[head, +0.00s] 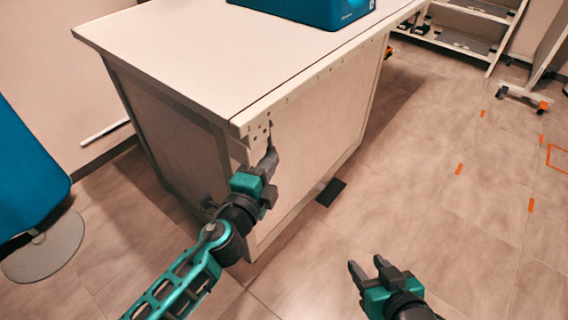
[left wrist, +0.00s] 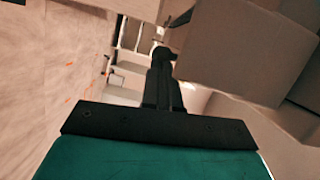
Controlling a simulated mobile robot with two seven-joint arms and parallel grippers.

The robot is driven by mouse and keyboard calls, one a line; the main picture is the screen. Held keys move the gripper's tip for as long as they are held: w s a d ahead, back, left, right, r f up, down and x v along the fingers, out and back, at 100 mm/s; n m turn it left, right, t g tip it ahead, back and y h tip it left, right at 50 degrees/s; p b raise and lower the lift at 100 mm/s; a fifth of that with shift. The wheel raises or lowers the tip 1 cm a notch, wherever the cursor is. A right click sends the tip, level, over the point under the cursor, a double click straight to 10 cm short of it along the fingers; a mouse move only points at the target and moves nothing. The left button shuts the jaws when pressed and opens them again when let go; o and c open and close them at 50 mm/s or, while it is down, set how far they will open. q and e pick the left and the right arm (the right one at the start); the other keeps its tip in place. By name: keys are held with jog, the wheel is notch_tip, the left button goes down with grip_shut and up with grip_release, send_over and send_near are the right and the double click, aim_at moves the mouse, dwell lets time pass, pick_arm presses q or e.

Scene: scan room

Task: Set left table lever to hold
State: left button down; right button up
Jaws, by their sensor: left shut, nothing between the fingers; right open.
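The white-topped table (head: 210,60) stands ahead with its near corner towards me. A plate with several small dark holes (head: 258,134) is on its corner, just under the top. A thin dark piece (head: 270,128), perhaps the lever, rises there just above my left gripper (head: 270,153); its setting cannot be read. My left gripper is shut and empty, close to the corner; I cannot tell if it touches. In the left wrist view its closed fingers (left wrist: 163,62) point at a thin dark strip (left wrist: 180,18) by the table. My right gripper (head: 366,265) is open and empty above the floor.
A blue box (head: 310,10) sits on the tabletop at the back. A black flat piece (head: 330,192) lies on the floor beside the table. A blue chair-like object (head: 30,170) with a round base stands at left.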

pick_arm(q)
jog(key=shift+w+a+f+m+b, duration=0.1)
jog(key=shift+w+a+m+b, duration=0.15)
jog(key=shift+m+b, duration=0.3)
pick_arm(e)
jog(key=shift+f, duration=0.8)
jog(key=shift+r, duration=0.2)
